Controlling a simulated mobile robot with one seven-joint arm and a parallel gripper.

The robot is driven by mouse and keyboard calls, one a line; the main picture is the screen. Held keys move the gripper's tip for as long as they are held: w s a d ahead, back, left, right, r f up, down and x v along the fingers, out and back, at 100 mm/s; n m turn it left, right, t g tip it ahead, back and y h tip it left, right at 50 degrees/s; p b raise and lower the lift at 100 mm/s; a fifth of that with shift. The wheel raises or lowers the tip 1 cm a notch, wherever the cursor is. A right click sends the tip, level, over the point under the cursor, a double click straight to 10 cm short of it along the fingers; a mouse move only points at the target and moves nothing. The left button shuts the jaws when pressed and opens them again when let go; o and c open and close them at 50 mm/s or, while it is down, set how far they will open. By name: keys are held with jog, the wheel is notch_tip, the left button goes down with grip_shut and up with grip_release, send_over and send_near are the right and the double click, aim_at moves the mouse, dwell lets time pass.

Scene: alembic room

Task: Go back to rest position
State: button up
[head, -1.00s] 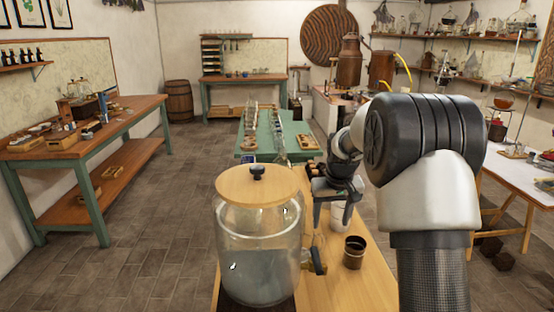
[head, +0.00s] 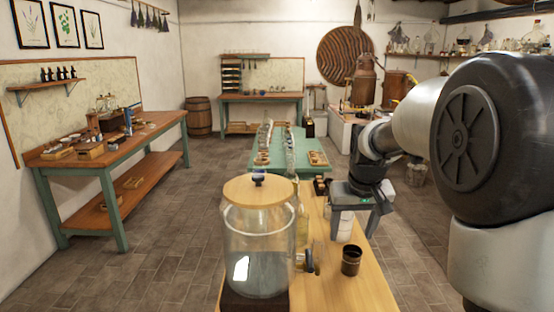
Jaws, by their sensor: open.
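My gripper (head: 356,208) hangs from my arm on the right, above the right edge of the wooden table. It is open, and I see nothing held in it. A white container (head: 343,225) stands just below and behind it; I cannot tell the exact gap. A large glass jar (head: 259,240) with a wooden lid and a tap stands to the left, apart from the gripper. A dark brown cup (head: 351,260) stands on the table in front of the gripper.
The wooden table (head: 350,295) runs along the front. A green table (head: 290,150) with glassware stands behind it. A workbench (head: 150,130) is at the left and a barrel (head: 198,116) at the back. The tiled floor (head: 160,240) on the left is clear.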

jog(key=s+a+r+t+p, duration=0.1)
jog(key=s+r+p, duration=0.1)
jog(key=s+r, duration=0.5)
jog(key=s+a+r+p, duration=0.2)
jog(key=s+r, duration=0.2)
jog(key=s, duration=0.5)
jog(key=s+a+t+p, duration=0.1)
jog(key=s+p, duration=0.1)
jog(key=s, duration=0.9)
jog(key=shift+s+r, duration=0.15)
jog(key=shift+r, duration=0.2)
